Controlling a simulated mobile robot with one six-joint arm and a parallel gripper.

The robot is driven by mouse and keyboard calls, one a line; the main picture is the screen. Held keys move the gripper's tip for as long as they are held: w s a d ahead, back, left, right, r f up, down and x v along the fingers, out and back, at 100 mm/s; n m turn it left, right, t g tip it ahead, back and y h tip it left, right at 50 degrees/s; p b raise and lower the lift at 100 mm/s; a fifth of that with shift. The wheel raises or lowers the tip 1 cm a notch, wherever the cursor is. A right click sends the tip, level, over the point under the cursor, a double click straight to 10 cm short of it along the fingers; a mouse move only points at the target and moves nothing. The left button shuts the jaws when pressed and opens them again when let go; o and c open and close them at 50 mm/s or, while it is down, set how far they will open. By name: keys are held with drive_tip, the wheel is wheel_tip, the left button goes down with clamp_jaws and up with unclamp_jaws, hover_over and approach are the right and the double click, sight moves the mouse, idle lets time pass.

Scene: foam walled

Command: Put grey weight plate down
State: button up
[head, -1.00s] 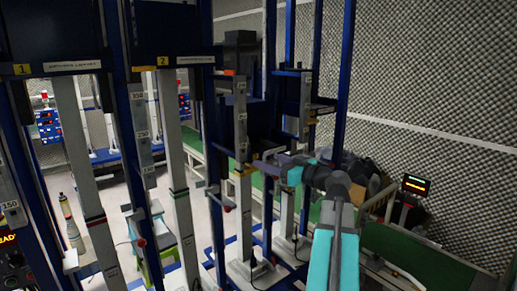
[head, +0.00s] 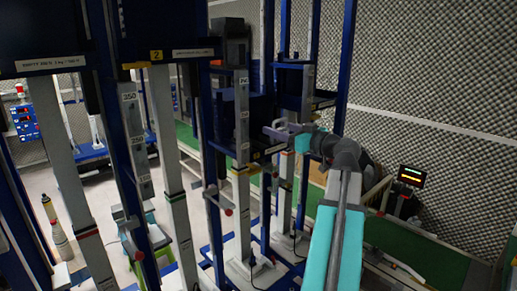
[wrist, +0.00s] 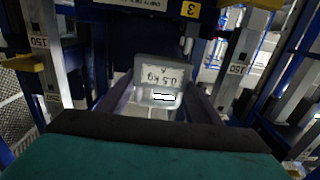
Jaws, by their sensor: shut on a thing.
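The grey weight plate (wrist: 160,72), marked "0.5 KG", sits between the two fingers of my gripper (wrist: 160,98) in the wrist view. My gripper is shut on it. In the head view my gripper (head: 274,130) reaches in among the blue and grey lift columns, right of centre. The plate is too small there to tell from the fingers. In the wrist view a dark blue carriage (wrist: 125,18) with a yellow "3" tag (wrist: 191,10) is just beyond the plate. I cannot tell whether the plate touches any surface.
Grey scale posts (wrist: 48,40) and blue uprights stand close on both sides of my gripper. In the head view a tall column (head: 242,170) stands left of it. A green conveyor (head: 415,250) and a small lit display (head: 411,175) are at right, before a foam wall.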

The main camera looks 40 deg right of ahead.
drive_tip(key=shift+d+r, duration=0.1)
drive_tip(key=shift+d, duration=0.1)
drive_tip(key=shift+w+d, duration=0.15)
drive_tip(key=shift+w, duration=0.05)
drive_tip(key=w+d+p, duration=0.3)
drive_tip(key=w, duration=0.3)
drive_tip(key=w+d+f+p, duration=0.1)
drive_tip(key=w+d+p, duration=0.2)
drive_tip(key=w, duration=0.4)
drive_tip(key=shift+w+d+f, duration=0.3)
drive_tip(key=shift+f+p, duration=1.05)
drive_tip(key=shift+f, duration=0.75)
drive_tip(key=shift+f+b, duration=0.2)
drive_tip(key=shift+b, duration=0.3)
